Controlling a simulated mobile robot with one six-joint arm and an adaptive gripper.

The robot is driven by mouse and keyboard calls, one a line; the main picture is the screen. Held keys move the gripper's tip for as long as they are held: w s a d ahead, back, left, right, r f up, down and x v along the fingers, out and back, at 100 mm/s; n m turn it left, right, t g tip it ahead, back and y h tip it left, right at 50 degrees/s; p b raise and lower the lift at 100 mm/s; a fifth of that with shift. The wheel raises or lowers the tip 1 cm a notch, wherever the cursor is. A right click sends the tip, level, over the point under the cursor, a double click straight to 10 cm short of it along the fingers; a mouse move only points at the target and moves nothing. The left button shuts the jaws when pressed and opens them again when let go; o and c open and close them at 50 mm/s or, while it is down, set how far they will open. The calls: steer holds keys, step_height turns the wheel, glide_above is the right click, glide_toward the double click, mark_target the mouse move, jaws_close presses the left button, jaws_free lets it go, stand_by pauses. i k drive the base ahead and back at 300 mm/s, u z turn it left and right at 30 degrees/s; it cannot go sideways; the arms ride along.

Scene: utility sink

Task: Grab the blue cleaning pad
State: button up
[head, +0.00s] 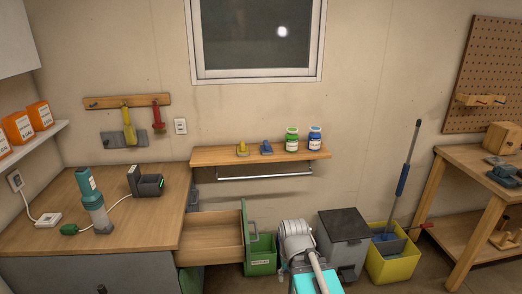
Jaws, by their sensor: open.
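A small blue object (267,147), which looks like the blue cleaning pad, rests on the wooden wall shelf (222,155) under the window. It is small in the head view, so its exact shape is hard to make out. A similar yellow object (242,149) sits just left of it, with a gap between them. Part of my arm shows at the bottom centre, below and in front of the shelf. My gripper's fingers cannot be seen.
Green and blue jars (292,140) (315,140) stand right of the pad. A metal bar (265,173) hangs below the shelf. An open drawer (208,238) juts out at lower left. A grey bin (344,240) and yellow bucket (390,262) with a mop stand at right.

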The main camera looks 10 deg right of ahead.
mark_target(266, 148)
steer(key=z, duration=0.1)
steer(key=i, duration=1)
steer(key=u, duration=0.05)
